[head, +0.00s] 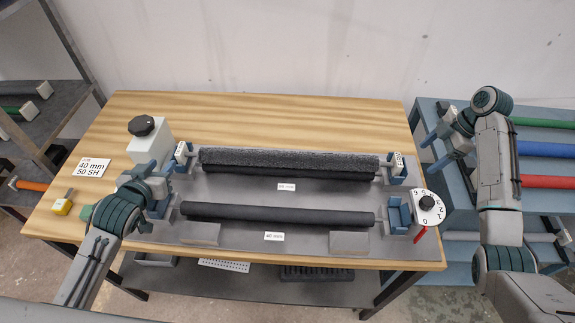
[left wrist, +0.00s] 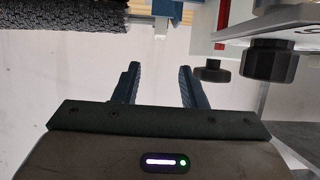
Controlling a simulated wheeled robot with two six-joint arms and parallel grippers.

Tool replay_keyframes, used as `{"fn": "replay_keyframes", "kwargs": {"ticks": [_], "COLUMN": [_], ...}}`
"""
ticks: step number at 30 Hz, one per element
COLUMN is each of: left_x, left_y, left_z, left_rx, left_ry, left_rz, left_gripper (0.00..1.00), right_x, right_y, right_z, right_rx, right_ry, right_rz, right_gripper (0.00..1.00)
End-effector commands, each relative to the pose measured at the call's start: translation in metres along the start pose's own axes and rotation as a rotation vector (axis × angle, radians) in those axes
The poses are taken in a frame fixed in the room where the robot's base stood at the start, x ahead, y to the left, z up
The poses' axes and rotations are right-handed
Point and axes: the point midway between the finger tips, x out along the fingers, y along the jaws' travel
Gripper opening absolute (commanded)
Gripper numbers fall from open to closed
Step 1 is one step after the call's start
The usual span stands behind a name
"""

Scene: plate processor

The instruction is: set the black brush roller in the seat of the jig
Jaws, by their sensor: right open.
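The black brush roller (head: 290,157) has a rough, bristly surface. It lies lengthwise at the back of the jig (head: 255,190), between a left end holder (head: 182,155) and a right end holder (head: 397,166). I cannot tell whether its ends are fully seated. A smooth dark roller (head: 290,173) lies right against its front side. My left gripper (head: 152,170) is at the jig's left end. In the left wrist view my left gripper (left wrist: 160,85) is open and empty, with the bristly roller (left wrist: 65,15) at upper left. My right gripper (head: 436,140) is open and empty, right of the table.
Another smooth dark roller (head: 280,213) lies at the front of the jig, near two grey blocks. A numbered dial (head: 427,204) stands at front right, and a white box with a black knob (head: 146,140) at back left. A rack with coloured rollers (head: 535,150) is right.

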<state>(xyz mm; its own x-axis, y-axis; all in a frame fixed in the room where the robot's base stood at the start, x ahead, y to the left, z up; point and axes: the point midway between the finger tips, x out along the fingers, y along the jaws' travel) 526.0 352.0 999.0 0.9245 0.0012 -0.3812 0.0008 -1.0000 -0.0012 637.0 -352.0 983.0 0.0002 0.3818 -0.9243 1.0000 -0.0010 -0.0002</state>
Motion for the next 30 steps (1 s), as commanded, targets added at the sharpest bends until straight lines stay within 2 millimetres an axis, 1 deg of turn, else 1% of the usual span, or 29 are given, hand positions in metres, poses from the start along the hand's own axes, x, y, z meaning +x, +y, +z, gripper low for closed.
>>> {"fn": "replay_keyframes", "kwargs": {"ticks": [1, 3, 6, 10, 14, 27, 30], "left_x": [0.000, 0.000, 0.000, 0.000, 0.000, 0.000, -0.002], "left_y": [0.000, 0.000, 0.000, 0.000, 0.000, 0.000, 0.000], "left_z": [0.000, 0.000, 0.000, 0.000, 0.000, 0.000, -0.004], "left_rx": [0.000, 0.000, 0.000, 0.000, 0.000, 0.000, 0.000], "left_ry": [0.000, 0.000, 0.000, 0.000, 0.000, 0.000, 0.000], "left_rz": [0.000, 0.000, 0.000, 0.000, 0.000, 0.000, 0.000], "left_gripper": [0.38, 0.38, 0.38, 0.38, 0.38, 0.38, 0.38], "right_x": [-0.005, -0.011, -0.016, -0.021, -0.022, -0.022, -0.026], "right_y": [0.000, 0.000, 0.000, 0.000, 0.000, 0.000, 0.000], "right_z": [0.012, 0.025, 0.039, 0.050, 0.054, 0.054, 0.052], "right_rx": [0.002, 0.003, 0.002, 0.000, -0.001, -0.001, -0.001], "right_ry": [-0.002, -0.002, -0.001, 0.000, 0.001, 0.001, 0.001], "right_rz": [0.001, 0.001, 0.000, 0.000, 0.000, 0.000, 0.001], "right_gripper": [0.73, 0.73, 0.73, 0.73, 0.73, 0.73, 0.73]}}
